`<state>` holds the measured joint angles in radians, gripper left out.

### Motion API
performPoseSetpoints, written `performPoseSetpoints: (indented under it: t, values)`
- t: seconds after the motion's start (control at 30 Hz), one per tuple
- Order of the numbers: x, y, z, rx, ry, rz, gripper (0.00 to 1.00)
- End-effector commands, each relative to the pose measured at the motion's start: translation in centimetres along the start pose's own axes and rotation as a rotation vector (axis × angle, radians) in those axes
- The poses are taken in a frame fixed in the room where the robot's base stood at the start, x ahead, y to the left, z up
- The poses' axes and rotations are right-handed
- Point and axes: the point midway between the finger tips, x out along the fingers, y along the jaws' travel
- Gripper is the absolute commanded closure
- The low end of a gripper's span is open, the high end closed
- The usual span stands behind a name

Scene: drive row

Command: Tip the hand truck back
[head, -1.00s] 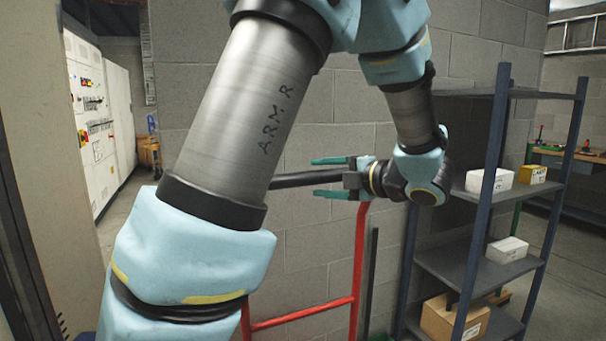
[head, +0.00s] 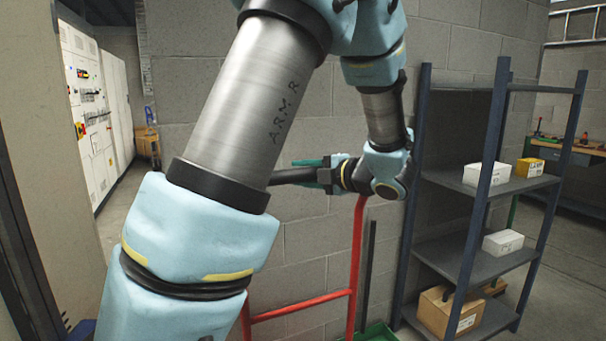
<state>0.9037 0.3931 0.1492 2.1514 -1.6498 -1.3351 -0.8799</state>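The hand truck (head: 355,255) has a red tubular frame with a crossbar low down. It stands close to the grey block wall, right of my upper arm. A black bar (head: 292,175) runs across its top; its left part is hidden behind my arm. My gripper (head: 308,168) is at the right end of this bar, with green fingers pointing left along it. One finger shows just above the bar. The other is mostly hidden, so I cannot tell whether they press on the bar. The foot of the hand truck is out of view.
A dark blue shelf rack (head: 475,260) with boxes stands close to the right of my gripper. A dark pole (head: 368,270) and a green thing (head: 376,332) are beside the hand truck. White cabinets (head: 88,100) line a passage at the left.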

Motion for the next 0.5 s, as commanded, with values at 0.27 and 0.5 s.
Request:
performPoseSetpoints:
  t: [0.27,0.5]
  values:
    - [-0.02,-0.01,0.01,0.000,0.000,0.000,0.90]
    - [-0.03,-0.02,0.01,0.000,0.000,0.000,1.00]
